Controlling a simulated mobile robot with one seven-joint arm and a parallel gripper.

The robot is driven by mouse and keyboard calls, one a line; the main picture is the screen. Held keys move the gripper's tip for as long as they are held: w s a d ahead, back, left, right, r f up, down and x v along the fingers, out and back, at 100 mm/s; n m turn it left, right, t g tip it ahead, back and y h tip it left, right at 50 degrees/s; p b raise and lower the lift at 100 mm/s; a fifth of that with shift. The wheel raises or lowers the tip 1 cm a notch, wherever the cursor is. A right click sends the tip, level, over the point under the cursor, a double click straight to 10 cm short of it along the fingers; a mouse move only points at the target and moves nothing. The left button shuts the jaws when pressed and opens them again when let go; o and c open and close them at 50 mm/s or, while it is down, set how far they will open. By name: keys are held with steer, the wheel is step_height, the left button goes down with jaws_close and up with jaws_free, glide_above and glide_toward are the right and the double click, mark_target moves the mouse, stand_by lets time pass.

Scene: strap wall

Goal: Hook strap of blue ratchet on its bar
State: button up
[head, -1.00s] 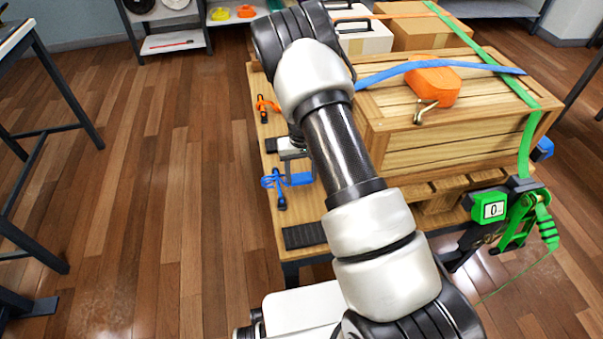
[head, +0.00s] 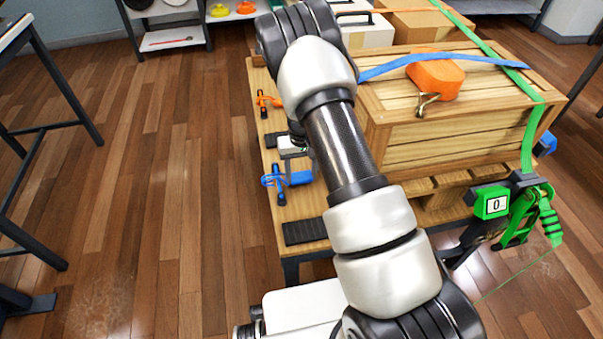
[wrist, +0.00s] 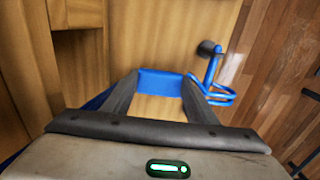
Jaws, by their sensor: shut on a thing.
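The blue strap (head: 400,65) runs across the wooden crate's top and passes behind my arm. Its blue end piece (head: 300,178) shows left of the arm, and in the wrist view (wrist: 160,83) it lies between my fingers. My gripper (wrist: 160,95) is shut on this end. A blue wire hook (wrist: 222,90) extends from it to the blue bar (wrist: 213,66) at the pallet's left edge. The hook wires overlap the bar in both views; whether they are seated behind it I cannot tell. The blue ratchet (head: 546,144) is partly hidden behind the crate's right end.
An orange hook (head: 268,101) sits at another bar farther along the edge. An orange strap bundle with a metal hook (head: 436,80) lies on the crate (head: 440,155). A green strap (head: 528,140) runs down to the green ratchet (head: 525,212). Open floor lies left.

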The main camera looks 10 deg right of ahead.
steer(key=shift+d, duration=0.15)
steer(key=shift+d+f+b, duration=0.1)
steer(key=shift+d+b, duration=0.25)
steer(key=shift+d, duration=0.9)
steer(key=shift+d+f, duration=0.1)
steer(key=shift+d, duration=0.1)
steer(key=o, duration=1.2)
step_height(320, 180, up, 18)
steer(key=p, duration=0.4)
steer(key=shift+a+f, duration=0.1)
steer(key=shift+f, duration=0.1)
